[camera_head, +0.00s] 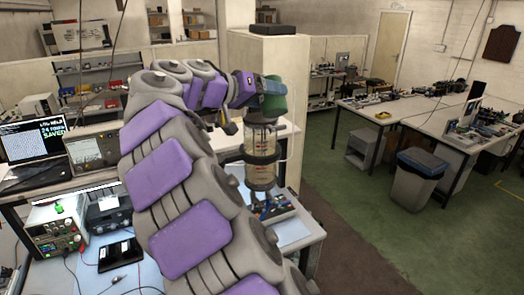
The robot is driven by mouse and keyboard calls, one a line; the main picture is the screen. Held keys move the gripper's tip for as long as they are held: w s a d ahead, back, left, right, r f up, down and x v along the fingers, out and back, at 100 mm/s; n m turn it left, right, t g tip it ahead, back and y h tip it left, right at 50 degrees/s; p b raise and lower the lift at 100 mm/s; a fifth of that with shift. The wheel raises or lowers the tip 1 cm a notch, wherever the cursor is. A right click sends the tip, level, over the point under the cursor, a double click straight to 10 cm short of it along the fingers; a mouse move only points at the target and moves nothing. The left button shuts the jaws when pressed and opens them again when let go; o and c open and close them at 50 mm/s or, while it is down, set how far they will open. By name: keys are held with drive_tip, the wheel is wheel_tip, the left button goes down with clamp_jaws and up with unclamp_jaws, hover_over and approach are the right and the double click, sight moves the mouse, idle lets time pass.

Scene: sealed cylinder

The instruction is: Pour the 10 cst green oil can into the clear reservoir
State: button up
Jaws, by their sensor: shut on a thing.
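The clear reservoir (261,172) is an upright transparent cylinder with dark bands, standing on the bench just right of my arm. A green can (272,104) is directly above the reservoir's top, partly hidden by my gripper. My gripper (262,88) is at the end of my purple and grey arm and is shut on the green can. The can looks tilted over the reservoir's top. I cannot see its mouth, any oil flow or the label.
A laptop (36,142), a power supply (57,222) and other instruments stand on the bench at left. A pale pillar (290,75) rises close behind the reservoir. A grey bin (415,178) and long worktables are at right, with open green floor between.

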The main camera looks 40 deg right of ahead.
drive_tip(key=shift+s+n+g, duration=0.1)
drive_tip(key=shift+n+g, duration=0.2)
drive_tip(key=shift+n, duration=0.2)
idle(2.3)
drive_tip(key=shift+n+g+y, duration=0.3)
drive_tip(key=shift+n+y, duration=0.1)
drive_tip(key=shift+y, duration=0.1)
drive_tip(key=shift+s, duration=0.1)
drive_tip(key=shift+a, duration=0.1)
idle(2.1)
drive_tip(key=shift+f+n+g, duration=0.15)
drive_tip(key=shift+n+g, duration=0.15)
drive_tip(key=shift+n, duration=0.2)
idle(0.6)
